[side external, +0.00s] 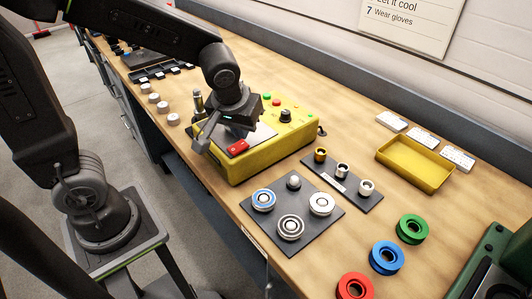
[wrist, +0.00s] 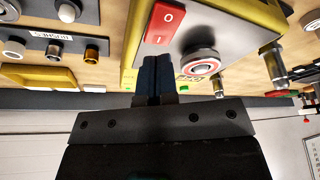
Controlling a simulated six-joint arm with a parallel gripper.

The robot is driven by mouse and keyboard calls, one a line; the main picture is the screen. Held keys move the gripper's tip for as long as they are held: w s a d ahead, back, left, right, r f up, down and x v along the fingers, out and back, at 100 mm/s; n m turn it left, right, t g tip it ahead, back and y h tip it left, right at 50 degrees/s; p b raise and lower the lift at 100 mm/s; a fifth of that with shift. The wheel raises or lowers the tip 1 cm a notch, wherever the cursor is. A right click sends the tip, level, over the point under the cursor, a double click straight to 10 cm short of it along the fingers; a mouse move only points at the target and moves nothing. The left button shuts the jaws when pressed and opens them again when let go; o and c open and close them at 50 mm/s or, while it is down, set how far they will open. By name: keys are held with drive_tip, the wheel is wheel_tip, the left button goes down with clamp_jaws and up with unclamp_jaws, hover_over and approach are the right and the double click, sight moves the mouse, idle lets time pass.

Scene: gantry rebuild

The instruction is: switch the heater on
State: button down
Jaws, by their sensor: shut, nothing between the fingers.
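The heater appears to be the yellow box (side external: 270,155) on the bench, with a grey top plate. A red rocker switch (side external: 238,147) marked O and I sits on that plate, and it also shows in the wrist view (wrist: 164,22). I cannot tell which side of it is pressed. My gripper (side external: 237,134) is over the plate, close to the switch. In the wrist view its blue fingers (wrist: 157,58) are together, with nothing between them, and their tips appear just off the I end. Whether they touch it is unclear.
A round knob with a red ring (wrist: 202,64) is beside the switch in the wrist view. The box's far end carries a black knob (side external: 286,115). A dark plate with round parts (side external: 327,221), a yellow tray (side external: 402,167) and coloured rings (side external: 386,257) lie to the right.

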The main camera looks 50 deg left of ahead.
sight(243, 144)
drive_tip(key=shift+f, duration=1)
idle(0.9)
drive_tip(key=shift+r, duration=3.5)
